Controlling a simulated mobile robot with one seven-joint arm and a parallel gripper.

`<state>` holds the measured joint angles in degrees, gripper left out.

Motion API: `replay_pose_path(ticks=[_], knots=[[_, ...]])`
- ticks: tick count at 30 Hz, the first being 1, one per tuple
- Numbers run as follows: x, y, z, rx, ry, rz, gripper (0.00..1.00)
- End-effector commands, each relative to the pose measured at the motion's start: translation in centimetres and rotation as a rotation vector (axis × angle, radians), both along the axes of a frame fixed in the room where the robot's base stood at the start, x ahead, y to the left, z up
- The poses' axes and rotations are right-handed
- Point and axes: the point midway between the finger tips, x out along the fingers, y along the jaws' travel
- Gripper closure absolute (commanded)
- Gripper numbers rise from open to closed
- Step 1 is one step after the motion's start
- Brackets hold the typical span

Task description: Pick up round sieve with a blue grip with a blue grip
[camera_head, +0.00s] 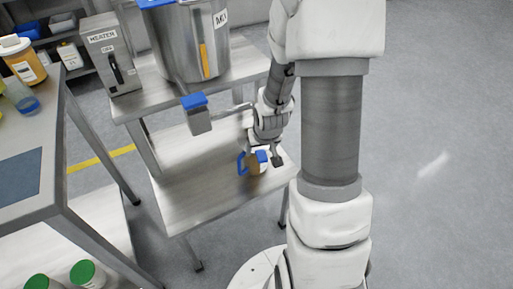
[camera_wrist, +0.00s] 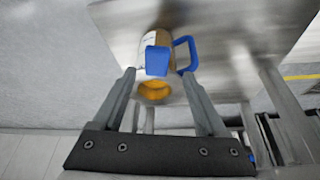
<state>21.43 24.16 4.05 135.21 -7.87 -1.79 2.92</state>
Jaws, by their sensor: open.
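A round vessel with a pale label (camera_wrist: 148,40), a blue loop handle (camera_wrist: 186,52) and a blue tab (camera_wrist: 157,61) is in the wrist view. Its near end is a round, amber-coloured opening or mesh (camera_wrist: 153,92); I cannot tell whether this is the sieve or a jug. In the head view its blue handle (camera_head: 242,164) shows on the lower metal shelf, partly hidden by my gripper (camera_head: 263,158). My gripper is open, with its fingers on either side of the amber end and blue tab in the wrist view (camera_wrist: 158,75). I cannot tell whether they touch it.
The lower shelf (camera_head: 205,190) is otherwise bare. Above it stand a steel hopper (camera_head: 180,50), a heater box (camera_head: 112,60) and a spout with a blue-topped block (camera_head: 197,115). A table (camera_head: 30,160) is at left, with green-lidded jars (camera_head: 85,272) below. The floor at right is clear.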

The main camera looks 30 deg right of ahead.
Motion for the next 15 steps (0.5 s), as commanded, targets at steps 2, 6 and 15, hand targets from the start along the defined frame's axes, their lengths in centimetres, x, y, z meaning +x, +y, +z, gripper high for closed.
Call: replay_pose_path(ticks=[2, 6, 15], knots=[[0.1, -0.1, -0.4, 0.0, 0.0, 0.0, 0.25], [0.4, -0.4, -1.9, 0.001, 0.002, -0.001, 0.25], [1.8, -0.9, -5.0, 0.001, 0.0, 0.001, 0.25]])
